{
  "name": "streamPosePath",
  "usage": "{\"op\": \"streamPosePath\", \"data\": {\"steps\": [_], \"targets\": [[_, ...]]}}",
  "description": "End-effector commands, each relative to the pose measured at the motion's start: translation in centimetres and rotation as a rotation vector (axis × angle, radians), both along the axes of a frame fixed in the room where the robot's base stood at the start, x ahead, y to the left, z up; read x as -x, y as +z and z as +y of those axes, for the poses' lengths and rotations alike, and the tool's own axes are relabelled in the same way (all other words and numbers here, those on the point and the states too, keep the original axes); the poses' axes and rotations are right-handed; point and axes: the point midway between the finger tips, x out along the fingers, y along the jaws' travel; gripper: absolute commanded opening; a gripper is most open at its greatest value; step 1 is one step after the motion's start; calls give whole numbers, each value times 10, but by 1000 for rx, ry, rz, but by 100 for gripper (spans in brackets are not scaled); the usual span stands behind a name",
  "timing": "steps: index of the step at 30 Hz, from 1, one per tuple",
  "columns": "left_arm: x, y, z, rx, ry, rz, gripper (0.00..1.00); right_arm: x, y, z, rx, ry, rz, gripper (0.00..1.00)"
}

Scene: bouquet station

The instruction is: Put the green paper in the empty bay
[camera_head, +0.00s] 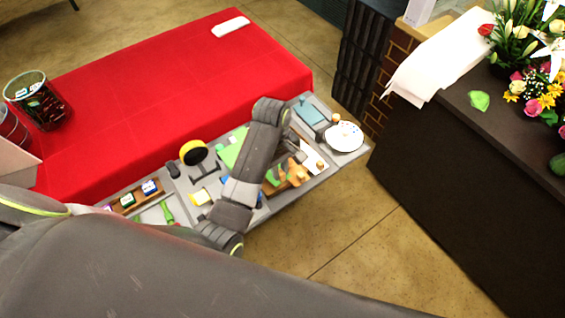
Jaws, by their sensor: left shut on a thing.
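The green paper (231,149) shows as a flat bright green sheet over the grey tray (318,177), just left of my left wrist. The wrist covers part of the sheet. My left gripper (284,146) is low over the tray, largely hidden by my own wrist, and is shut on the green paper. The contact itself is hidden. I cannot tell whether the sheet touches the tray. Which bay is empty is unclear, because the arm covers the middle of the tray. My right gripper is not in view.
The tray also holds a yellow-and-black roll (193,152), an orange item (297,173), a white round dish (344,137) and a teal item (310,112). A red-covered table (170,85) lies behind. A dark counter (450,170) with flowers stands at right.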

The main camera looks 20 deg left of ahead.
Motion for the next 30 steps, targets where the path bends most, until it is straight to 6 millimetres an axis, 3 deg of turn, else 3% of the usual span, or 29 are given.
{"op": "streamPosePath", "data": {"steps": [5, 21, 30], "targets": [[1, -13, 0, -1, 0, 3, 0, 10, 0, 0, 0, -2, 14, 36], [0, -66, 0, -1, -1, 1, 0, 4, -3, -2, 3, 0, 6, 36], [0, -79, 0, 0, -1, 0, 0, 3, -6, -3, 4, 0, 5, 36]]}}
